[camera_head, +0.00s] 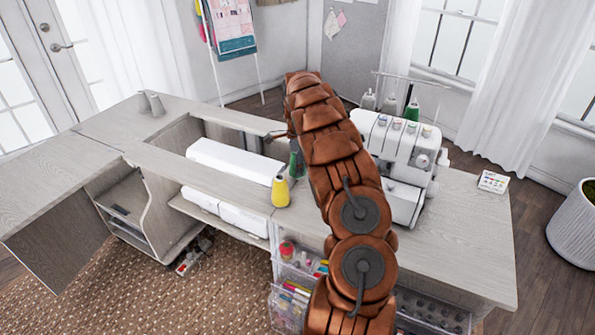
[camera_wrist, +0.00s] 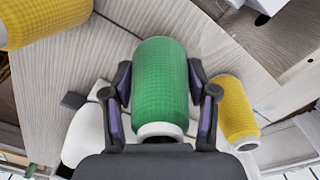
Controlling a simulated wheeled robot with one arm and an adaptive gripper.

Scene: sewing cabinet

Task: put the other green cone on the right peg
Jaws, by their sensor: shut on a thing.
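My gripper (camera_wrist: 160,82) is shut on a green cone (camera_wrist: 160,65), with one finger on each side of it in the wrist view. In the head view this green cone (camera_head: 296,160) shows just left of my arm, over the cabinet top, and most of my gripper is hidden. Another green cone (camera_head: 411,111) stands at the back of the white serger (camera_head: 405,148), right of two grey cones (camera_head: 368,101). A thread stand (camera_head: 412,78) rises behind them. My arm hides part of the serger's left side. I cannot make out a bare peg.
A yellow cone (camera_head: 281,192) stands on the cabinet top (camera_head: 240,182) near the held cone. The wrist view shows two yellow cones, one at the upper left (camera_wrist: 42,18) and one at the right (camera_wrist: 236,108). A small card (camera_head: 493,182) lies right of the serger.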

